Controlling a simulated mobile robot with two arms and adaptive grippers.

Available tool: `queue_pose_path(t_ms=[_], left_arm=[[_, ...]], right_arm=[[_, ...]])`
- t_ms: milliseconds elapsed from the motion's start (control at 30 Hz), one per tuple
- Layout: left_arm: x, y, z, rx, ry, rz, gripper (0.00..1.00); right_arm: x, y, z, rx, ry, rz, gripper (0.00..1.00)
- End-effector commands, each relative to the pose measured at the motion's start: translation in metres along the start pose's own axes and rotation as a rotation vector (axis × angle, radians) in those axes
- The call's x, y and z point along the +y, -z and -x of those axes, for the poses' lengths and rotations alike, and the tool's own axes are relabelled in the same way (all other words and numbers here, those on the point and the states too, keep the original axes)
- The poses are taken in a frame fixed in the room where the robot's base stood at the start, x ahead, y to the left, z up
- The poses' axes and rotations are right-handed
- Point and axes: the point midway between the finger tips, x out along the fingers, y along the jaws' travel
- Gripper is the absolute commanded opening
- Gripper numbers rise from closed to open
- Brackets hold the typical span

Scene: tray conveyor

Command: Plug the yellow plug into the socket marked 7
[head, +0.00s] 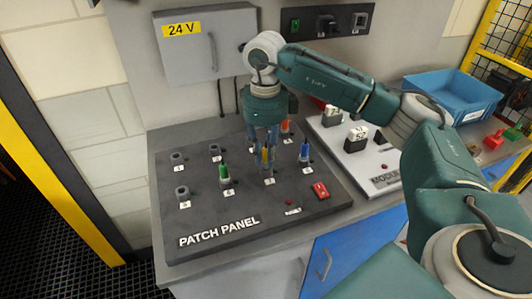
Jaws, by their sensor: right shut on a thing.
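The yellow plug (265,155) is upright on the dark patch panel (235,205), at the third position of the front row. A small white label lies just in front of it, too small to read surely. My right gripper (264,148) points straight down from above and is shut on the yellow plug. The plug's lower end is in line with the socket there; I cannot tell whether it is in it or just above it. The socket is mostly hidden by plug and fingers. My left gripper is not in view.
Empty sockets (183,192) are on the left. A red switch (320,190) sits at front right. A module board (352,155) and blue bin (455,93) are to the right.

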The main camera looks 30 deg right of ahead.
Motion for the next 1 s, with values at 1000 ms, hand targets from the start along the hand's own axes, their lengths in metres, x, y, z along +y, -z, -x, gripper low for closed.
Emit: queue_pose_path(t_ms=[1000], left_arm=[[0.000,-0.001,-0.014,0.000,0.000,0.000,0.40]], right_arm=[[0.000,0.000,-0.021,0.001,0.000,0.000,0.40]])
